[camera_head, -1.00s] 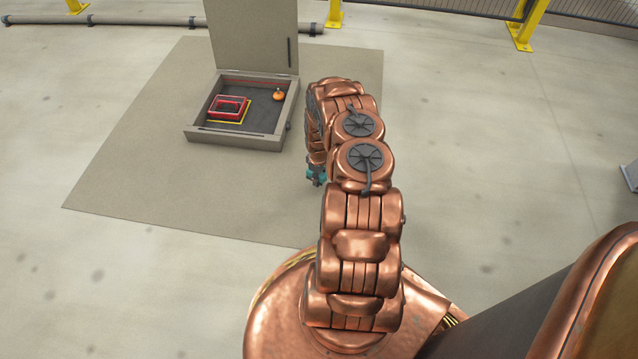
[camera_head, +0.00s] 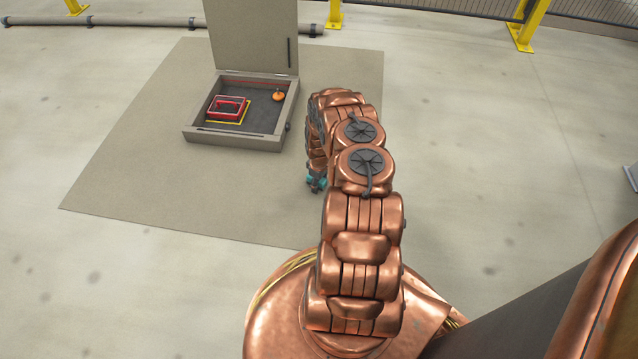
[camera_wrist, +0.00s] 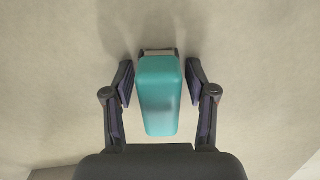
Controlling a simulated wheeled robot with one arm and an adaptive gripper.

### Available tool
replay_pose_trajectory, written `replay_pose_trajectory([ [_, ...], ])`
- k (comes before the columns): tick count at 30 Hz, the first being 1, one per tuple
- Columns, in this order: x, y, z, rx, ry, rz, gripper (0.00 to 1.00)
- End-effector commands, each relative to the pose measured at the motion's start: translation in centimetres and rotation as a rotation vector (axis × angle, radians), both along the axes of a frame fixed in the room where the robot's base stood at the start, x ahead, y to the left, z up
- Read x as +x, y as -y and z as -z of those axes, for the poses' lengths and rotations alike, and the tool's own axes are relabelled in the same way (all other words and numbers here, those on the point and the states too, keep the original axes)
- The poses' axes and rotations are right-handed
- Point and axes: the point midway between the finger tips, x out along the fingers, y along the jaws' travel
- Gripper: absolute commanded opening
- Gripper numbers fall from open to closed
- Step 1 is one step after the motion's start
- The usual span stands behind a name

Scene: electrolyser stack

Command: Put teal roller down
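The teal roller (camera_wrist: 160,95) shows in the wrist view as a rounded teal block with a pale grey-brown end piece at its top. My gripper (camera_wrist: 160,82) has its two dark fingers apart, one on each side of the roller. A narrow gap shows between the roller and each fingertip, so it does not look clamped. The beige surface lies behind it; whether the roller rests on it is hard to tell. In the head view a bit of teal (camera_head: 317,184) shows beside my arm, over the mat; the arm hides most of the gripper.
A beige mat (camera_head: 150,190) covers the floor. On it stands an open grey box (camera_head: 235,138) with its lid up, holding a red frame (camera_head: 228,107) on a yellow-edged base and an orange round thing (camera_head: 279,96).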

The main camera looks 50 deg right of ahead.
Motion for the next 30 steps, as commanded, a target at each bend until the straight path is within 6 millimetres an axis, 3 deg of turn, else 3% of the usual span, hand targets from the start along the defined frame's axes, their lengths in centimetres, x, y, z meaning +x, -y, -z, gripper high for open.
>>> replay_pose_trajectory([
  [11, 0.0, 0.0, -0.3, -0.001, 0.0, 0.0, 0.58],
  [30, 0.1, 0.1, -10.5, -0.003, 0.002, -0.001, 0.58],
])
